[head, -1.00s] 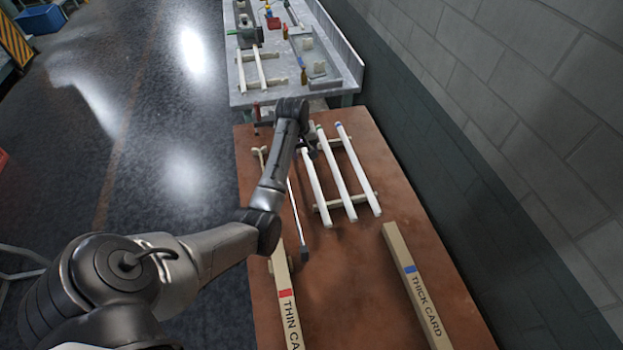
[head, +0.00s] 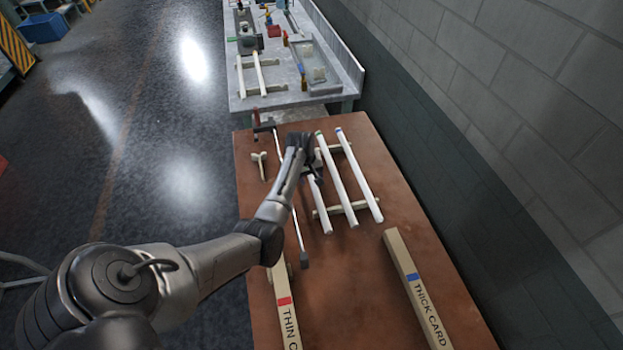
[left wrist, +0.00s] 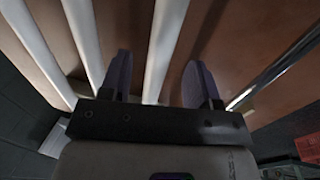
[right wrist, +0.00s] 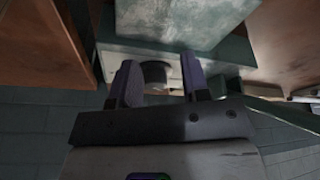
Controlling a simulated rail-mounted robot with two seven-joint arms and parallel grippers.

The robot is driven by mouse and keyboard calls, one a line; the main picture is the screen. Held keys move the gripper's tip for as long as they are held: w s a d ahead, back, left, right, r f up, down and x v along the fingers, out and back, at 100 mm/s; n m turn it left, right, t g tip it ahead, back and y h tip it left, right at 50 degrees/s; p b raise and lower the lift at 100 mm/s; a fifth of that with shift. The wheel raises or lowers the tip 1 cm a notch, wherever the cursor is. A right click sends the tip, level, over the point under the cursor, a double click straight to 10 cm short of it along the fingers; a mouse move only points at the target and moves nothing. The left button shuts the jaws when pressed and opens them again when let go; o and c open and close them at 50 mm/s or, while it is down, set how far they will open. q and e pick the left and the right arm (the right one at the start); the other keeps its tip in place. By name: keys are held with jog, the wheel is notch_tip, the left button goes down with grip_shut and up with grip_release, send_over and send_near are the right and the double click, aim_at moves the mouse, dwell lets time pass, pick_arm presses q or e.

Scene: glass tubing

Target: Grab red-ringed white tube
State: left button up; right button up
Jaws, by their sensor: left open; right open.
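Three white tubes lie side by side across a rack on the brown table. The left tube (head: 320,205) has its far part hidden by my left gripper, and I see no red ring on it. The middle tube (head: 340,165) has a greenish end and the right tube (head: 358,175) a blue ring. My left gripper (head: 312,172) is over the left tube. In the left wrist view, the open left gripper (left wrist: 160,82) has a white tube (left wrist: 164,45) running between its fingers; contact is not visible. My right gripper (right wrist: 160,80) is open and empty, and shows only in the right wrist view.
A thin rod (head: 300,235) with dark ends lies left of the tubes. The THIN CARD box (head: 283,300) and THICK CARD box (head: 415,285) lie nearer. A grey bench (head: 290,95) with tubes and tools stands beyond. A grey wall (head: 500,120) bounds the right side.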

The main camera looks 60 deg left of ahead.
pick_arm(q)
jog(key=shift+w+f, duration=0.2)
jog(key=shift+f, duration=1)
jog(key=c, duration=1)
